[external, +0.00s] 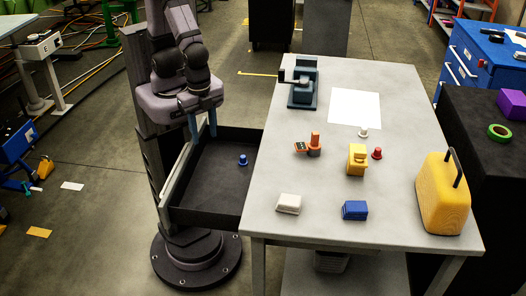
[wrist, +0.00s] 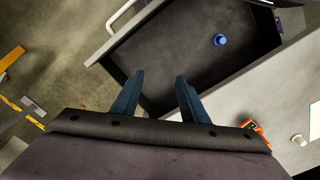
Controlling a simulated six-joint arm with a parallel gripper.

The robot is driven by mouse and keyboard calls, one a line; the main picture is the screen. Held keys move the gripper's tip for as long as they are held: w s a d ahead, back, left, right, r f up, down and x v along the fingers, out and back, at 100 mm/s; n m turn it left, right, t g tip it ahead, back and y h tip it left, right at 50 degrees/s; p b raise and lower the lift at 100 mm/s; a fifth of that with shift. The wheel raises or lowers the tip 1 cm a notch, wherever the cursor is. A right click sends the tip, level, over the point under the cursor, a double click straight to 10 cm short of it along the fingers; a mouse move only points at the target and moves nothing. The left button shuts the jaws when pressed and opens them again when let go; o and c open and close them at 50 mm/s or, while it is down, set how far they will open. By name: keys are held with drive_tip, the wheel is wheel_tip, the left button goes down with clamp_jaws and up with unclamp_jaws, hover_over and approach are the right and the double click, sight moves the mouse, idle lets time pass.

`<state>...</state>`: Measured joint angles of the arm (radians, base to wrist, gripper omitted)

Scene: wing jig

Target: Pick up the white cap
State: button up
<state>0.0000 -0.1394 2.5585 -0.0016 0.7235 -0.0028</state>
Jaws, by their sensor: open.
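The white cap (external: 363,132) stands on the grey table, just below the white sheet in the external view. A small white piece (wrist: 299,139) at the right edge of the wrist view looks like the same cap.
The dark drawer (external: 212,193) holds a blue cap (external: 243,160). On the table (external: 300,215) are an orange tool (external: 314,145), a yellow block (external: 357,159), a red cap (external: 377,153), a white block (external: 289,203), a blue block (external: 355,210), a vise (external: 303,85) and a yellow case (external: 443,195).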

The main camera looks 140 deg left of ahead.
wheel_tip(320, 180, up, 5)
drive_tip(key=w+a+f+n+t+h+b, duration=0.1)
drive_tip(key=w+a+n+h+b, duration=0.1)
drive_tip(key=w+n, duration=0.35)
drive_tip(key=w+a+f+n+t+h+b, duration=0.1)
drive_tip(key=w+a+n+t+b, duration=0.15)
drive_tip(key=w+n, duration=0.3)
drive_tip(key=w+a+n+t+b, duration=0.2)
drive_tip(key=w+a+n, duration=0.2)
drive_tip(key=a+n, duration=0.25)
drive_tip(key=w+a+n+t+b, duration=0.2)
drive_tip(key=w+a+n, duration=0.3)
drive_tip(key=a, duration=0.2)
drive_tip(key=s+a+r+n+t+y+b, duration=0.1)
drive_tip(key=s+a+n+t+y+b, duration=0.25)
drive_tip(key=a+n, duration=0.95)
drive_tip(key=s+a+r+n+t+y+b, duration=0.15)
drive_tip(key=s+a+n+y, duration=0.3)
drive_tip(key=a, duration=1.75)
approach(364, 128)
drive_tip(key=x, duration=0.2)
drive_tip(key=shift+w+a, duration=0.25)
drive_tip(key=shift+w, duration=0.05)
drive_tip(key=shift+f, duration=0.35)
drive_tip(key=shift+p+x, duration=1.2)
drive_tip(key=shift+x, duration=2.4)
drive_tip(key=shift+r, duration=0.1)
